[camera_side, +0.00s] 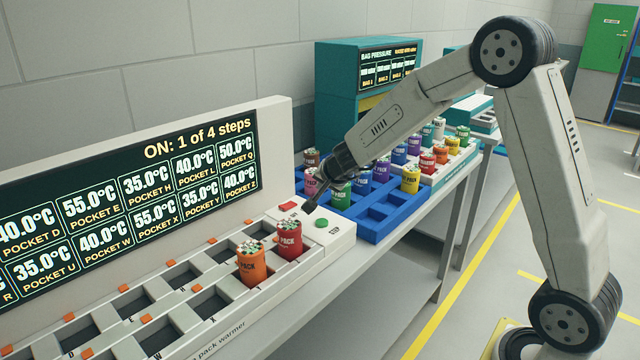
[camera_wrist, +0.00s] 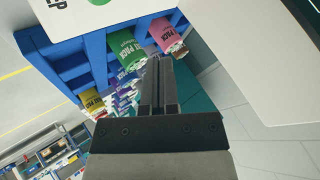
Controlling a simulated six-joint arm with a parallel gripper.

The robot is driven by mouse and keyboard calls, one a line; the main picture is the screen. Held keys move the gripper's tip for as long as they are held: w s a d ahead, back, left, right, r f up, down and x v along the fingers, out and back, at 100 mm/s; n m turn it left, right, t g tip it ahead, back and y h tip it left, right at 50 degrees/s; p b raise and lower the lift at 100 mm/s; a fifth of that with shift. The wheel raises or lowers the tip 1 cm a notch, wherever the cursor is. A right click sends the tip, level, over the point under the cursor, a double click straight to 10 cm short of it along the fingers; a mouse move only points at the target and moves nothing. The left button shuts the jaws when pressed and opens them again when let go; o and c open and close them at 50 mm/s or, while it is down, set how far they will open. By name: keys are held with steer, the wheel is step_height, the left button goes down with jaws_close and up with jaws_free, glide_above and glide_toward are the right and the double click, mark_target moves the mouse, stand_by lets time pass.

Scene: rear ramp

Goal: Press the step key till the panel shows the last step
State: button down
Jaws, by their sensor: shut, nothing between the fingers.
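The display panel (camera_side: 130,195) on the pack warmer reads "ON: 1 of 4 steps" above rows of pocket temperatures. A green key (camera_side: 321,223) and a red key (camera_side: 288,206) sit on the white top at the warmer's right end. In the wrist view a green key edge (camera_wrist: 98,2) shows at the top, beside a label ending in "EP". My gripper (camera_side: 308,208) is shut and empty, pointing down between the two keys. It appears apart from the green key; its exact height over the surface is hard to tell. The closed fingers also show in the wrist view (camera_wrist: 158,75).
An orange pack (camera_side: 251,264) and a red pack (camera_side: 289,240) stand in warmer pockets close to the keys. A blue crate (camera_side: 375,225) with coloured packs lies just right of the warmer. A teal bag pressure unit (camera_side: 340,55) stands behind.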

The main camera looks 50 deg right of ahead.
mark_target(319, 219)
steer(key=shift+f, duration=3.6)
steer(key=shift+f, duration=0.15)
steer(key=shift+f, duration=0.3)
steer(key=shift+f, duration=0.45)
stand_by(1.1)
steer(key=shift+r, duration=0.85)
steer(key=shift+r, duration=0.1)
steer(key=shift+r, duration=2.4)
